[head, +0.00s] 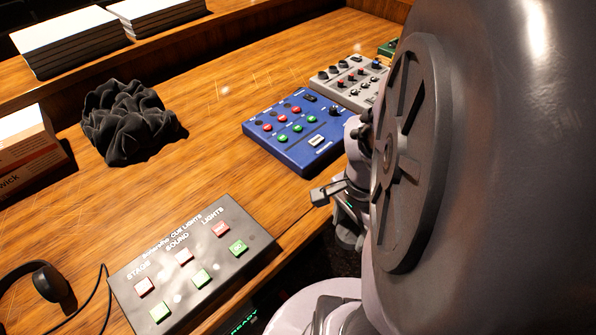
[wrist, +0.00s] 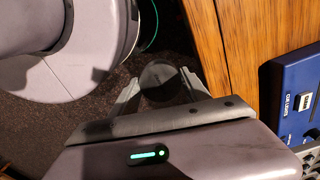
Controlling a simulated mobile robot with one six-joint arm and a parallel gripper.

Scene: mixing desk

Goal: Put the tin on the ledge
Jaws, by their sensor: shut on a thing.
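In the wrist view, my gripper (wrist: 160,92) is shut on a dark round tin (wrist: 160,80), whose flat circular face shows between the two fingers. The tin is held over the dark floor, beside the desk's wooden edge. In the head view, my gripper (head: 340,205) is at the desk's front edge, right of the middle and partly behind my arm; I cannot make out the tin clearly there. A raised wooden ledge (head: 150,48) runs along the back of the desk, apart from my gripper.
White book stacks (head: 70,42) stand on the ledge. On the desk are a crumpled black cloth (head: 128,122), a blue pedal box (head: 290,155), a grey mixer (head: 345,98), a black cue-light box (head: 165,290), headphones (head: 48,282) and a box (head: 28,150). The desk's middle is clear.

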